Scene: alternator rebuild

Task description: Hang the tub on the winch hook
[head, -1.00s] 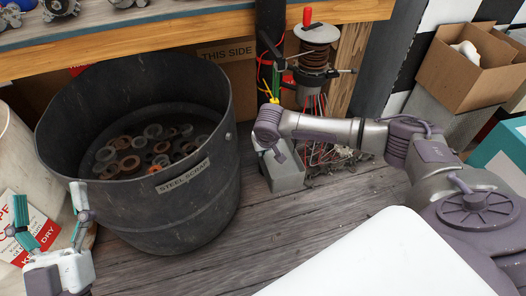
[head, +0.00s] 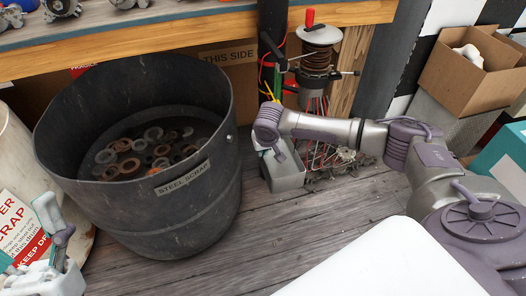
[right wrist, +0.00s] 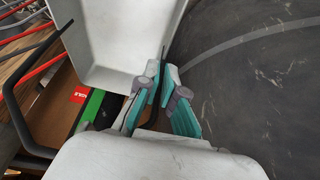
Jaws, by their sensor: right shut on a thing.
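A small grey tub (head: 285,172) stands or hangs low beside the black scrap bin in the head view; whether it touches the floor is unclear. My right gripper is mostly hidden behind its own wrist there. In the right wrist view the gripper (right wrist: 164,72) is shut at the edge of the pale tub (right wrist: 112,35), with a thin dark strip between its fingers. A stand with a red handle, pale disc and copper-brown coil (head: 317,62) is behind the tub; I cannot make out a hook. My left gripper (head: 50,235) is at the lower left, its opening unclear.
The large black bin (head: 150,215), labelled STEEL SCRAP and holding rings, stands close left of the tub. Loose wires (head: 325,150) lie right of the tub. A wooden bench edge (head: 180,38) overhangs behind.

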